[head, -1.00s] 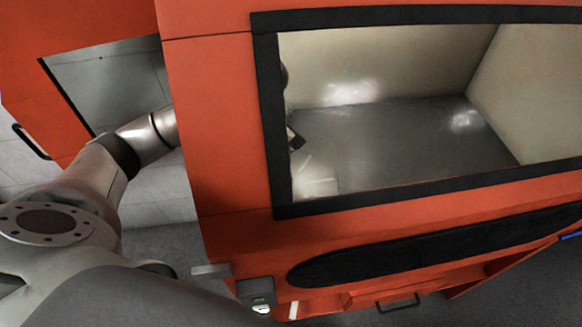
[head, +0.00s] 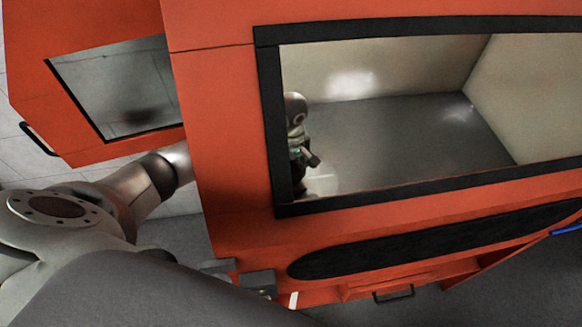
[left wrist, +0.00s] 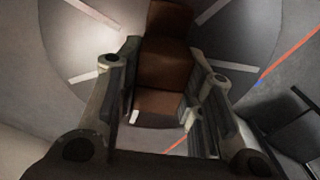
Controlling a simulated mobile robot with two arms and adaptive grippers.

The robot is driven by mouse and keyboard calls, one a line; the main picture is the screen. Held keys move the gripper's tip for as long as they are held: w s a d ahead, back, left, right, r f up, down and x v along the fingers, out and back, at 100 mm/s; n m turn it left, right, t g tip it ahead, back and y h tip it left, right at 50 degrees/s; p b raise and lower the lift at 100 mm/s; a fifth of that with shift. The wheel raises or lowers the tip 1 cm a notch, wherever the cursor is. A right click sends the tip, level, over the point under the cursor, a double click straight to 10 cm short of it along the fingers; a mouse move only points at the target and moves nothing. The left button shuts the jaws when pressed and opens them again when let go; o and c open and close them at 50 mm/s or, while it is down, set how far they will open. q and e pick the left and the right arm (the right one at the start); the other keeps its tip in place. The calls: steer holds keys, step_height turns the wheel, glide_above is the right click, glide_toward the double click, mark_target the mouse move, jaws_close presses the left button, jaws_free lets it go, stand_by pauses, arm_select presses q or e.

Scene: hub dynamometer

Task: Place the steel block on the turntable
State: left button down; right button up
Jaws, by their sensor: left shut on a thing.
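The steel block (left wrist: 166,62) looks brown in the left wrist view. It sits between the two fingers of my left gripper (left wrist: 163,75), which is shut on it. Behind the block is the round grey turntable (left wrist: 90,42) with pale radial slots. I cannot tell whether the block touches the turntable. In the head view my left gripper (head: 307,157) shows through the window, inside the machine near the left window frame. A pale part of the turntable (head: 322,181) shows below it. The block cannot be made out there. My right gripper is not in view.
The orange machine cabinet (head: 223,130) has a black-framed window (head: 268,110). An open orange door (head: 28,60) with a glass pane stands at the left, and my left arm enters beside it. The grey chamber floor (head: 420,130) to the right is clear.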

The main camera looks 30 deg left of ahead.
arm_select(q)
steer(key=shift+w+f, duration=0.1)
steer(key=shift+f, duration=0.05)
steer(key=c, duration=1)
jaws_free()
steer(key=shift+o, duration=0.2)
steer(key=shift+r, duration=0.3)
step_height(320, 180, up, 12)
steer(key=b, duration=0.3)
steer(key=shift+f, duration=0.15)
